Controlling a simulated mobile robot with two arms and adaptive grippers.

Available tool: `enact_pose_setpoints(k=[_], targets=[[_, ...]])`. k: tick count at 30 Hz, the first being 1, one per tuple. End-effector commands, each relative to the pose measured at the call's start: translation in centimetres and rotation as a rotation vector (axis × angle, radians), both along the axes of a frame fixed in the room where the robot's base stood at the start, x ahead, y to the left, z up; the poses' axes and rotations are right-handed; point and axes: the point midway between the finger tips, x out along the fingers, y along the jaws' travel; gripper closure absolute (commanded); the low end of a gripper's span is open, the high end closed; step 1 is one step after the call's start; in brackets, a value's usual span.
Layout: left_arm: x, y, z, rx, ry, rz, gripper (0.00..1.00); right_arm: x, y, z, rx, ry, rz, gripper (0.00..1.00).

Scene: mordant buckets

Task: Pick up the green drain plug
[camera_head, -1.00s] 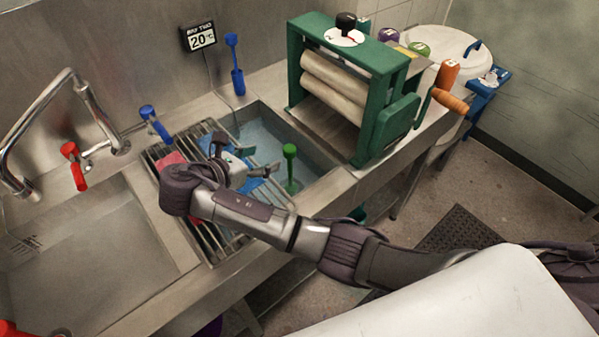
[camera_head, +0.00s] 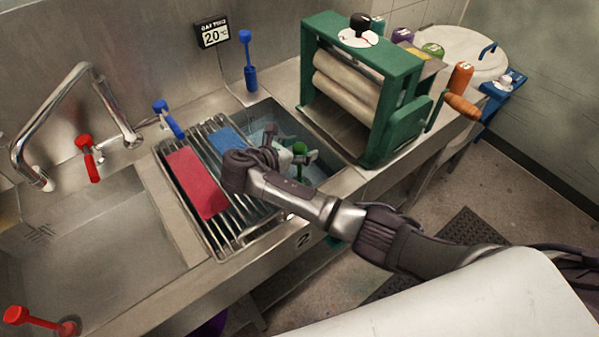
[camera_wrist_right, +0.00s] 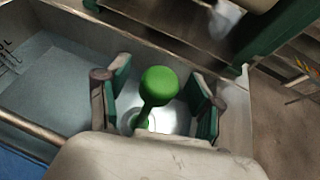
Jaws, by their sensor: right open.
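The green drain plug (camera_wrist_right: 159,86) has a round knob on a thin stem and stands upright in the water-filled basin. In the right wrist view its knob shows between the two fingers of my right gripper (camera_wrist_right: 157,102), with a gap on each side. The gripper is open. In the head view the plug's knob (camera_head: 300,147) shows at my right gripper (camera_head: 303,157), and its lower part is hidden by the gripper. My left gripper is not in view.
A metal rack (camera_head: 222,231) left of the plug carries a red block (camera_head: 196,182) and a blue block (camera_head: 229,139). A green roller press (camera_head: 387,127) stands right of the basin. A blue-handled tool (camera_head: 249,62) stands behind. The left sink (camera_head: 105,235) looks empty.

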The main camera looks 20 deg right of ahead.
Motion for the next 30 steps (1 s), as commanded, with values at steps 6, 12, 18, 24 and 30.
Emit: enact_pose_setpoints(k=[6, 12, 18, 24, 30], targets=[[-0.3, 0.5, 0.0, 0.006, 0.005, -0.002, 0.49, 0.0, 0.0, 0.0, 0.0, 0.0, 0.0, 0.59], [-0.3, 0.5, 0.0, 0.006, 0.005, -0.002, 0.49, 0.0, 0.0, 0.0, -0.001, -0.001, 0.0, 0.92], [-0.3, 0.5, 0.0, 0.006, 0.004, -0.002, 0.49, 0.0, 0.0, 0.1, -0.001, -0.001, 0.001, 1.0], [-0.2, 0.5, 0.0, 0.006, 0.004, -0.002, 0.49, 0.0, 0.1, 0.2, 0.0, -0.002, 0.0, 1.0], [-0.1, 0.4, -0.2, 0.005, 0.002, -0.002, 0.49, 0.1, 0.0, 2.7, 0.001, -0.006, 0.002, 1.0]])
